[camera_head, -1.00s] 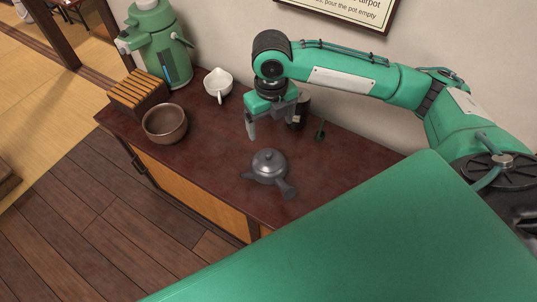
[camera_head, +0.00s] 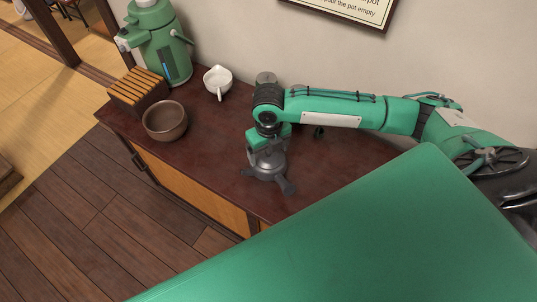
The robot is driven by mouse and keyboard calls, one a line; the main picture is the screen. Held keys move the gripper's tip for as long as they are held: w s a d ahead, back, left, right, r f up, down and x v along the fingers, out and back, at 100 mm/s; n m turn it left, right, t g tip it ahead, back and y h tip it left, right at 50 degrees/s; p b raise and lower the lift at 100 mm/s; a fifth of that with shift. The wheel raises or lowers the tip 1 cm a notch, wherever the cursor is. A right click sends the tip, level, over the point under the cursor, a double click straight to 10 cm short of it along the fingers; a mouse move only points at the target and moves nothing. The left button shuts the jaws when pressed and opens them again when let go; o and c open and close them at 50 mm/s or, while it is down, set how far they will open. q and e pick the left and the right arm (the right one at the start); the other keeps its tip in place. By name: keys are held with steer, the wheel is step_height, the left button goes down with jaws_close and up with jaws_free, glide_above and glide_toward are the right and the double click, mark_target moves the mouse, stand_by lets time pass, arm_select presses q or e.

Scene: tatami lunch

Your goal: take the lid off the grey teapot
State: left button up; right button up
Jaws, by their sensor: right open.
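The grey teapot (camera_head: 268,174) stands upright on the dark red-brown cabinet top, its side handle pointing to the lower right. My right gripper (camera_head: 268,157) is directly over the teapot, pointing down, with its fingers low around the lid area. It is open. The lid and its knob are mostly hidden behind the fingers, so I cannot tell whether the fingers touch them. My left gripper is not in view.
A brown bowl (camera_head: 165,121), a slatted wooden box (camera_head: 138,91), a green airpot (camera_head: 160,45) and a white spouted cup (camera_head: 218,79) stand on the left of the cabinet top (camera_head: 215,150). A framed sign (camera_head: 350,10) hangs on the wall behind.

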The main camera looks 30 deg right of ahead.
steer(key=shift+s, duration=0.1)
steer(key=c, duration=1.3)
steer(key=shift+c, duration=0.6)
